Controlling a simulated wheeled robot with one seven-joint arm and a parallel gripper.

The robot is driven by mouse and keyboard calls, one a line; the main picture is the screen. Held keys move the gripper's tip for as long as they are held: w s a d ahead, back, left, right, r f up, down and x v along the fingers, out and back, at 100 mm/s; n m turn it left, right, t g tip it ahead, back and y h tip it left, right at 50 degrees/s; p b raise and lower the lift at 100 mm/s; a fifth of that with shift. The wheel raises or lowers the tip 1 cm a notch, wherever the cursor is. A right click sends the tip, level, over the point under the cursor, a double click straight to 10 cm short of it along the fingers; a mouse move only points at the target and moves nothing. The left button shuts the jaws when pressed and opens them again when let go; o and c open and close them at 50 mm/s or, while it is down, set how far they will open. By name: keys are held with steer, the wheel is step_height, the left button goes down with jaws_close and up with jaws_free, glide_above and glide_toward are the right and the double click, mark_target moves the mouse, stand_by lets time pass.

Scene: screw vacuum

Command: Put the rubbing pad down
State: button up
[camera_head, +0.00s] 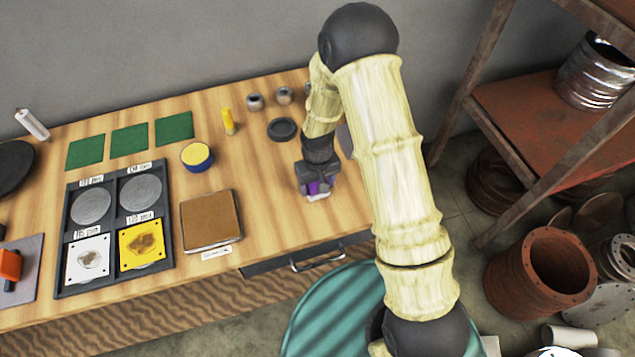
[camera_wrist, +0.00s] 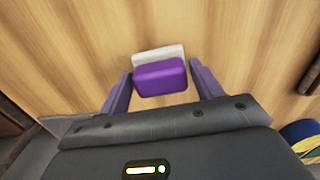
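The rubbing pad (camera_wrist: 160,77) is a purple block with a white layer at its far side, in the middle of the wrist view. It also shows small in the head view (camera_head: 316,188), at or very near the wooden tabletop, partly hidden by my gripper. My gripper (camera_wrist: 160,70) has one purple-grey finger on each side of the pad. A narrow strip of wood shows between the pad and each finger, so the fingers look apart from it. Whether the pad's white underside fully touches the table is hard to tell.
The wooden table (camera_head: 265,205) is clear around the pad. To the left lie a brown board (camera_head: 210,219), a dark tray (camera_head: 74,215) with discs and squares, a yellow-topped tin (camera_head: 197,156) and green sheets (camera_head: 130,140). A dark round lid (camera_head: 283,129) lies behind.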

mark_target(316, 185)
steer(key=shift+o, duration=1.1)
steer(key=shift+f, duration=0.2)
step_height(316, 185, up, 17)
steer(key=b, duration=0.2)
steer(key=shift+s+a+r, duration=0.2)
steer(key=s+d+r+m+t, duration=0.2)
steer(key=s+d+m, duration=0.2)
steer(key=s+d, duration=0.8)
steer(key=shift+d+r+t, duration=0.3)
steer(key=shift+d, duration=0.65)
